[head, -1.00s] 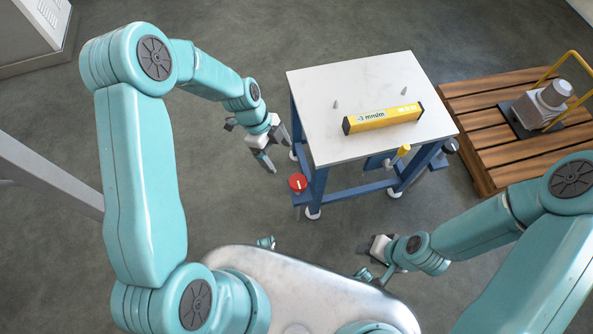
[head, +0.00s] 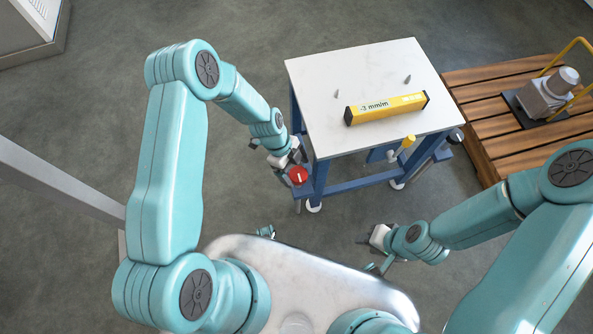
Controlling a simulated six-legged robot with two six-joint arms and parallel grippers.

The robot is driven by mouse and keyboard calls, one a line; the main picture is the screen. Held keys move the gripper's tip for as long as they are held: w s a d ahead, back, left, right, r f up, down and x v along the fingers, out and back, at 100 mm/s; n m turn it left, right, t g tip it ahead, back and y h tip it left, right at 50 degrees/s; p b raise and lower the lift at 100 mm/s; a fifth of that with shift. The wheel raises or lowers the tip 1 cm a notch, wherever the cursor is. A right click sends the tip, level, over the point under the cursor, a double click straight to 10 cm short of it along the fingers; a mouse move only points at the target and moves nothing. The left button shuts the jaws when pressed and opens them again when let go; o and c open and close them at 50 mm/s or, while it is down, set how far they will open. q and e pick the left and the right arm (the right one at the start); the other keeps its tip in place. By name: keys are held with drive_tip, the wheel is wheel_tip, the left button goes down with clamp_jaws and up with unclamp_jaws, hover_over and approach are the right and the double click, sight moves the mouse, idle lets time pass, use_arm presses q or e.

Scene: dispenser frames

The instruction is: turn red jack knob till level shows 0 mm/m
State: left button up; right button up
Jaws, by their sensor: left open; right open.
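The red jack knob (head: 298,175) sits at the near left leg of a blue-framed table (head: 318,75) with a white top. My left gripper (head: 291,166) is at the knob, open, with its fingers close around or beside it; contact cannot be told. A yellow level (head: 387,107) lies on the table top and its display reads -3 mm/m. My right gripper (head: 375,252) is open and empty, low over the floor in front of the table, right of the middle.
A yellow knob (head: 408,142) and a black knob (head: 456,135) are at the table's right side. Two small grey pegs stand on the top. A wooden pallet (head: 480,95) with a grey device (head: 549,92) is at the right.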

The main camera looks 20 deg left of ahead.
use_arm(q)
drive_tip(key=shift+x, duration=0.9)
drive_tip(key=c, duration=1.1)
drive_tip(key=shift+o, duration=0.2)
